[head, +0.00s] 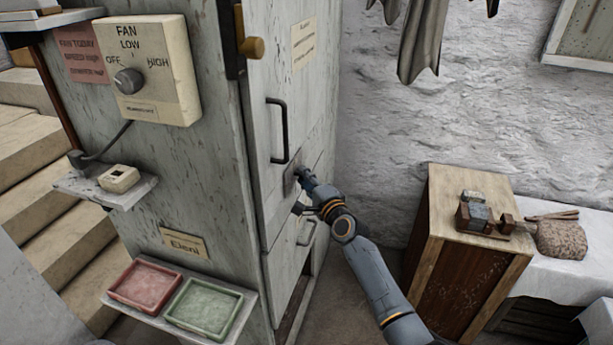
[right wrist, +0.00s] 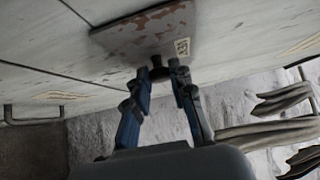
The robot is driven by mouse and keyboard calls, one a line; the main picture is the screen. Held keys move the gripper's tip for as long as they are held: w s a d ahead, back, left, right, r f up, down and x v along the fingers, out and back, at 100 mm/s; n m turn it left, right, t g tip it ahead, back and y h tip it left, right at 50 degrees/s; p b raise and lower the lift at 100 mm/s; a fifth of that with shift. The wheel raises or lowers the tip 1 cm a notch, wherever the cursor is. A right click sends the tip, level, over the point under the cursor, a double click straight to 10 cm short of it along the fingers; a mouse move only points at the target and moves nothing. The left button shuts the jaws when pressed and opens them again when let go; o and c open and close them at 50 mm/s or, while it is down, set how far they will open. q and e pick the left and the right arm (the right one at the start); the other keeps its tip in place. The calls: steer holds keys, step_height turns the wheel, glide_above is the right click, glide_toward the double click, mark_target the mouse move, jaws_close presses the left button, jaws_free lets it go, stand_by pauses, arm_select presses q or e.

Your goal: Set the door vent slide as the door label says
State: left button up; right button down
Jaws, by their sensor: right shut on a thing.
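My right gripper (head: 302,176) reaches the front of the grey-white cabinet door (head: 270,75). In the right wrist view the fingertips (right wrist: 160,73) are shut on a small dark knob (right wrist: 157,61). The knob stands on a worn grey-brown vent slide plate (right wrist: 135,28), which also shows in the head view (head: 289,182), partly hidden by the gripper. A small marking (right wrist: 183,47) beside the knob is too blurred to read. The door label (head: 303,43) is a pale paper high on the door; its text is too small to read. My left gripper is out of view.
A black door handle (head: 278,130) is above and left of the gripper. A lower handle (head: 307,231) is below it. A fan control box (head: 150,70) and red (head: 145,284) and green (head: 204,306) trays are left. A wooden crate (head: 437,215) stands right.

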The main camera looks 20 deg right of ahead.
steer(key=c, duration=1.5)
jaws_free()
steer(key=shift+a+f, duration=0.15)
steer(key=o, duration=0.4)
steer(key=shift+c, duration=0.2)
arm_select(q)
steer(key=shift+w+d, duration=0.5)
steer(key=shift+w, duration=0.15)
arm_select(e)
steer(key=s+d, duration=0.2)
steer(key=s, duration=1)
steer(key=shift+d, duration=0.15)
